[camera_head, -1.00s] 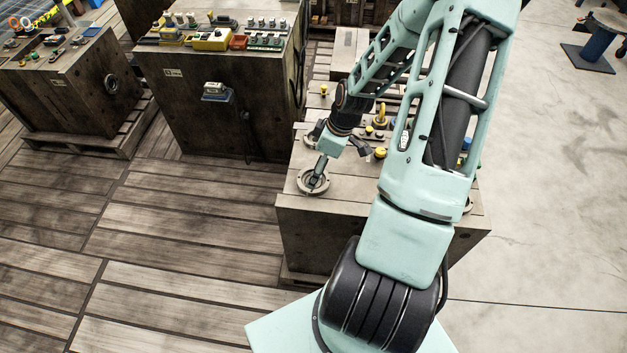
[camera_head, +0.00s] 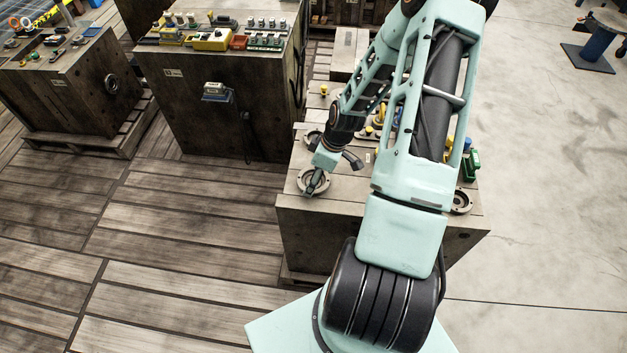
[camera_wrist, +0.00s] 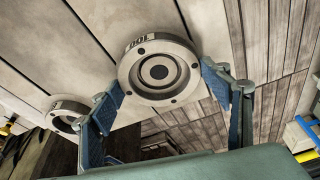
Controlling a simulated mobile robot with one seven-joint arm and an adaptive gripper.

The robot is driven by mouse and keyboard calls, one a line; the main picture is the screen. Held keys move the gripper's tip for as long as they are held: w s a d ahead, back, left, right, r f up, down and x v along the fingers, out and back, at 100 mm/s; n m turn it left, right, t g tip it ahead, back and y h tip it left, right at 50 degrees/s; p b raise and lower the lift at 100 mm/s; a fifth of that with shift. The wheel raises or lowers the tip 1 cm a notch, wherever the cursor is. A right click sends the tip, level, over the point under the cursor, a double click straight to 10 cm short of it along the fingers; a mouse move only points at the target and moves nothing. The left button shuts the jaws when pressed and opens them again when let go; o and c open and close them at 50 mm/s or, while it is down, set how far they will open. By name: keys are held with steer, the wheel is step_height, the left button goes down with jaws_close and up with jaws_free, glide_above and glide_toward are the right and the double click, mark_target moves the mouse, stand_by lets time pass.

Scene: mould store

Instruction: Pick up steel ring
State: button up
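A grey steel ring (camera_wrist: 131,77) with small bolt holes, a dark centre and a label at its edge lies flat on a wooden block. It also shows at the block's front left corner in the head view (camera_head: 325,180). My gripper (camera_wrist: 162,80) is open, with one blue-grey finger on each side of the ring in the wrist view. The right finger looks very close to the rim; I cannot tell whether either finger touches it. In the head view my gripper (camera_head: 312,187) is over the ring and hides part of it.
The wooden block (camera_head: 330,230) also bears a second ring (camera_wrist: 58,112), another ring (camera_head: 461,206) at its right front, yellow knobbed parts and a green part (camera_head: 472,163). A taller block (camera_head: 200,110) with small parts stands to the left. Plank floor is clear in front.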

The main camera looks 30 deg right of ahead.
steer(key=c, duration=1)
steer(key=shift+r, duration=0.15)
steer(key=shift+w+r, duration=0.1)
steer(key=shift+r, duration=0.3)
steer(key=shift+w+v, duration=0.2)
steer(key=shift+v, duration=0.95)
steer(key=shift+s+a+r+p, duration=0.55)
steer(key=shift+s+a+r, duration=0.3)
steer(key=shift+s+r, duration=1.1)
steer(key=shift+s+a+r+p, duration=0.55)
steer(key=shift+s+a+r, duration=0.55)
steer(key=shift+s, duration=1.4)
steer(key=shift+s+a+r+p, duration=0.55)
steer(key=shift+s+r, duration=1.3)
steer(key=shift+s, duration=0.4)
